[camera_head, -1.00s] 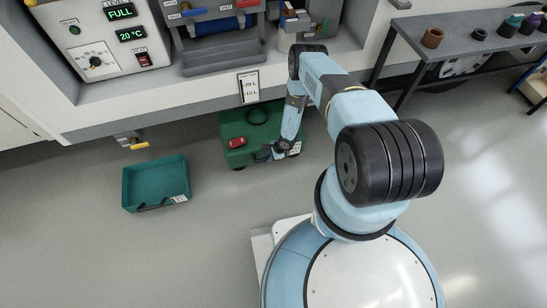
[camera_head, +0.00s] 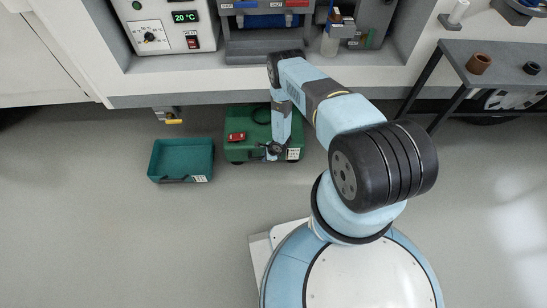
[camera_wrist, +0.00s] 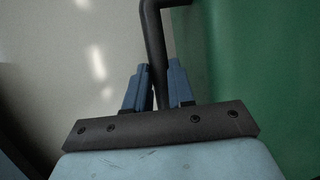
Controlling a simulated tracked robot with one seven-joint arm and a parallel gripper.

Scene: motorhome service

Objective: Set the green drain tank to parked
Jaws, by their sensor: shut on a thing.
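The green drain tank (camera_head: 252,152) sits on the floor just below the vehicle's lower edge, to the right of a teal tray. It bears a red part (camera_head: 237,137), a dark hose loop and a white label (camera_head: 293,154). My gripper (camera_head: 272,150) is at the tank's near edge, small and partly hidden by my arm. In the wrist view, the blue fingers of my gripper (camera_wrist: 158,68) are shut on a black bar handle (camera_wrist: 153,35). The tank's green side (camera_wrist: 250,80) fills the right of that view. The handle's far end is out of frame.
The teal tray (camera_head: 181,177) lies on the floor left of the tank. A yellow-handled valve (camera_head: 174,122) hangs above it. A grey rack (camera_head: 470,95) stands at the right. The floor in front of the tray and tank is clear.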

